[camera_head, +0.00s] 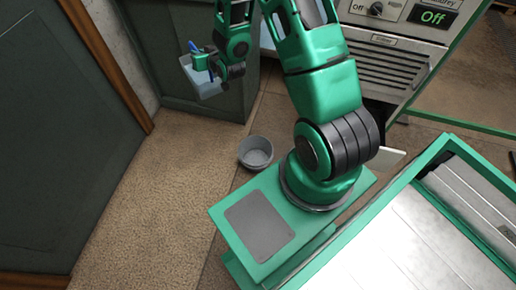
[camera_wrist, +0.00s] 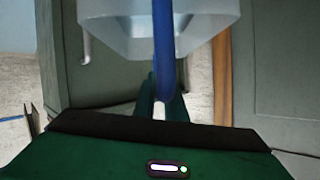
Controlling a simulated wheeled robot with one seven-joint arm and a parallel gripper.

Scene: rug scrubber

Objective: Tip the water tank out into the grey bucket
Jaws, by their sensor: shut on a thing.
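The water tank (camera_head: 209,89) is a translucent, pale box with a blue handle (camera_head: 193,47). It hangs from my gripper (camera_head: 201,61) in front of a dark green-grey cabinet, at the upper left of the head view. In the wrist view my gripper (camera_wrist: 163,103) is shut on the blue handle (camera_wrist: 163,45), and the tank (camera_wrist: 108,28) fills the top of the picture. The tank looks roughly upright; I cannot tell how much water it holds. The grey bucket (camera_head: 256,152) stands on the floor, apart from the tank, lower and to its right. Its inside looks empty.
A dark panel with a wooden edge (camera_head: 120,80) is on the left. Brown carpet (camera_head: 160,190) lies open left of the bucket. My green base is right of the bucket.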

